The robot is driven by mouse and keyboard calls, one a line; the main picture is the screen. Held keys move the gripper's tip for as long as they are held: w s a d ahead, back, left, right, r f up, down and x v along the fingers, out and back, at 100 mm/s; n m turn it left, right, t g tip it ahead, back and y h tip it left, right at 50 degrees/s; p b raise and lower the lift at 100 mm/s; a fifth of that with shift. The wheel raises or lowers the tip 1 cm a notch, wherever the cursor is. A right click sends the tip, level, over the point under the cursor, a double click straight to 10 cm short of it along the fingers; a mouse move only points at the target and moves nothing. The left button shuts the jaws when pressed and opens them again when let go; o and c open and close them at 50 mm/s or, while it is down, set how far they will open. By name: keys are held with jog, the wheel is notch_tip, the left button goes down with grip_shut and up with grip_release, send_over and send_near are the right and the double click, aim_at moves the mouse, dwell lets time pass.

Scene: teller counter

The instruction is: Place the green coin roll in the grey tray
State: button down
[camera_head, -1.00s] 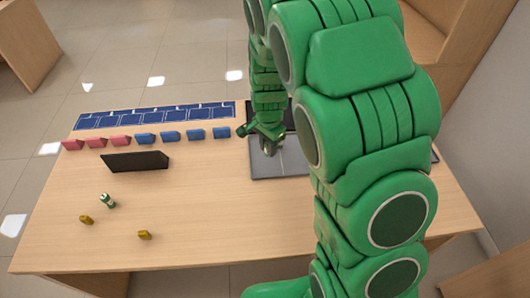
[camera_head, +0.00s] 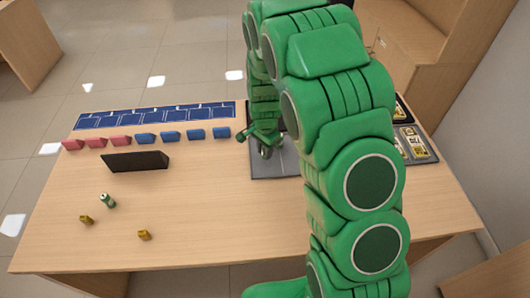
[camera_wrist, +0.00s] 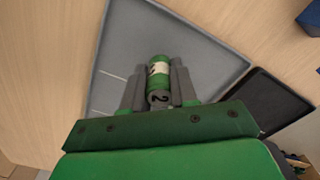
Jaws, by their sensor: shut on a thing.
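My gripper (camera_head: 266,150) is over the grey tray (camera_head: 268,170) near the tray's left side in the head view. In the wrist view my gripper (camera_wrist: 158,88) is shut on a green coin roll (camera_wrist: 159,68) with a pale band, held between its two fingers. The grey tray (camera_wrist: 205,50) lies behind and below the roll; I cannot tell whether the roll touches it. In the head view my arm hides part of the tray. Another green and white roll (camera_head: 107,201) stands on the counter at the left.
Two yellowish pieces (camera_head: 144,235) lie at the front left. A dark wedge-like block (camera_head: 135,161) and a row of pink and blue blocks (camera_head: 169,135) are behind, before a blue marked strip (camera_head: 155,115). A dark tray with notes (camera_head: 413,142) is at the right.

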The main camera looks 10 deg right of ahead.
jog(key=shift+f, duration=0.75)
jog(key=shift+f, duration=0.1)
jog(key=c, duration=0.9)
grip_release()
notch_tip(320, 180, up, 12)
jog(key=shift+r, duration=0.1)
